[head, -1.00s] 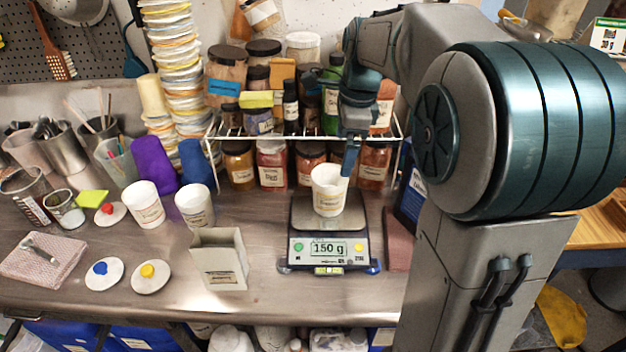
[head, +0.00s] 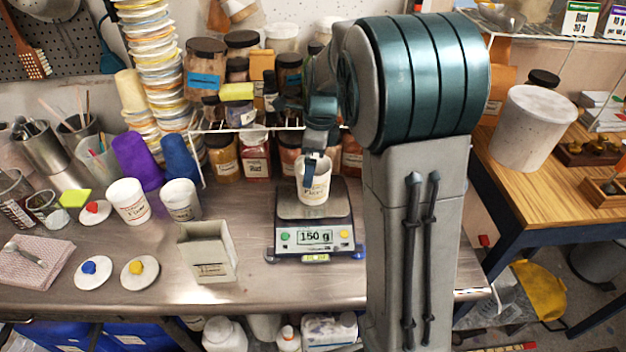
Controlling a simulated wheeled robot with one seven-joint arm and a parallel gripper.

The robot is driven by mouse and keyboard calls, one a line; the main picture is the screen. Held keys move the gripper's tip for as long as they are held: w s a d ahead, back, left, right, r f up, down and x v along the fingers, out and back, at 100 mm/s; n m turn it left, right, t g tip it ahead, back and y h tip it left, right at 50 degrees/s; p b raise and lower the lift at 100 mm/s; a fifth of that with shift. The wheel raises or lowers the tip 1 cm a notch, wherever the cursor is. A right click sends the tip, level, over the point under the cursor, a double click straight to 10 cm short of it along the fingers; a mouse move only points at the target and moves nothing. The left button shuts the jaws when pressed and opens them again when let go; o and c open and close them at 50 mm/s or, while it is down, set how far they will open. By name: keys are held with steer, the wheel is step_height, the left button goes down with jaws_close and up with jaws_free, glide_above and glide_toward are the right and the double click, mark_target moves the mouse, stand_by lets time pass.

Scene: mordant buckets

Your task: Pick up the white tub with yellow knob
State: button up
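No tub in view carries a yellow knob. A white lid with a yellow knob (head: 140,272) lies flat on the steel counter. A white tub (head: 314,188) stands open on the scale (head: 314,238), which reads 150 g. Two more open white tubs, one at left (head: 128,203) and one beside it (head: 181,202), stand left of the scale. My gripper (head: 311,172) points down at the tub on the scale, one blue finger overlapping its rim. Its other finger is not clear, and I cannot tell whether it touches or grips the tub.
Lids with a red knob (head: 95,212) and a blue knob (head: 91,271) lie nearby. A grey-white box (head: 208,255) stands left of the scale. A wire rack with jars (head: 255,158) stands behind. A large white bucket (head: 533,130) stands on the wooden table (head: 500,185) at right.

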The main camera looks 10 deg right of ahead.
step_height(320, 180, down, 4)
steer(key=shift+w+f, duration=0.1)
steer(key=shift+w, duration=0.05)
steer(key=c, duration=1.1)
steer(key=shift+c, duration=0.2)
